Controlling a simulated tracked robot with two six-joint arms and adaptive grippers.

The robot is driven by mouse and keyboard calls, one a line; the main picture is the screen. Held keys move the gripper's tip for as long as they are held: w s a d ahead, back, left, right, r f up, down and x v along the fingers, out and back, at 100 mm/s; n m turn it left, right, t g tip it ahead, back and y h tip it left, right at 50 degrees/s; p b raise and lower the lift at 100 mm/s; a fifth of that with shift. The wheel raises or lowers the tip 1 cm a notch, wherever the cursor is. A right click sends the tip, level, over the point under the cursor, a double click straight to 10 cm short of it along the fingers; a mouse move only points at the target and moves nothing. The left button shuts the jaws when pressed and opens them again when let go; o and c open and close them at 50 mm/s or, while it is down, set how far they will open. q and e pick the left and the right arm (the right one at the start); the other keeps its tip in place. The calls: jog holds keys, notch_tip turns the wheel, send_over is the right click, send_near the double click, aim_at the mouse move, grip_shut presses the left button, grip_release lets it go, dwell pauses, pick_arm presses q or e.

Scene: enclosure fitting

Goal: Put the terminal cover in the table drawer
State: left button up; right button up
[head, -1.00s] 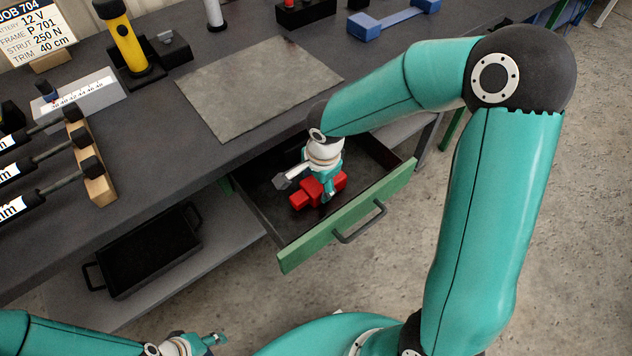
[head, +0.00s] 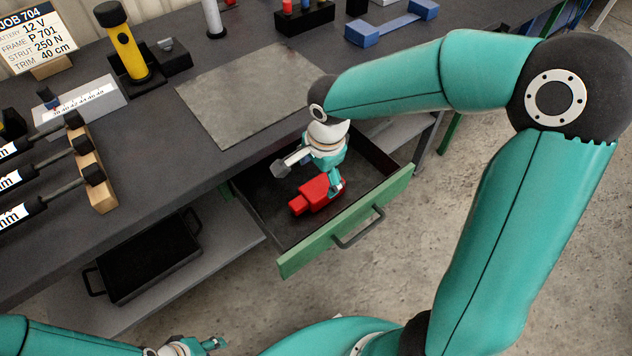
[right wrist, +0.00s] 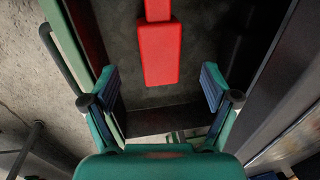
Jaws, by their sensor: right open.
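The red terminal cover (head: 314,195) lies on the floor of the open table drawer (head: 345,232), in the part near the green front. It also shows in the right wrist view (right wrist: 161,52), lying on the dark drawer floor. My right gripper (head: 335,188) is open and points down over the drawer, its fingers apart from the cover in the right wrist view. My left gripper (head: 213,343) is at the bottom edge of the head view, away from the drawer; its jaws are too small to read.
A grey mat (head: 255,92) lies on the bench above the drawer. A black tray (head: 150,262) sits on the lower shelf left of the drawer. A yellow torch-like item (head: 126,45) and a blue part (head: 392,24) stand farther back. Floor before the drawer is clear.

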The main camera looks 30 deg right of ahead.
aim_at(320, 195)
jog(key=r, duration=0.5)
jog(key=shift+s, duration=0.4)
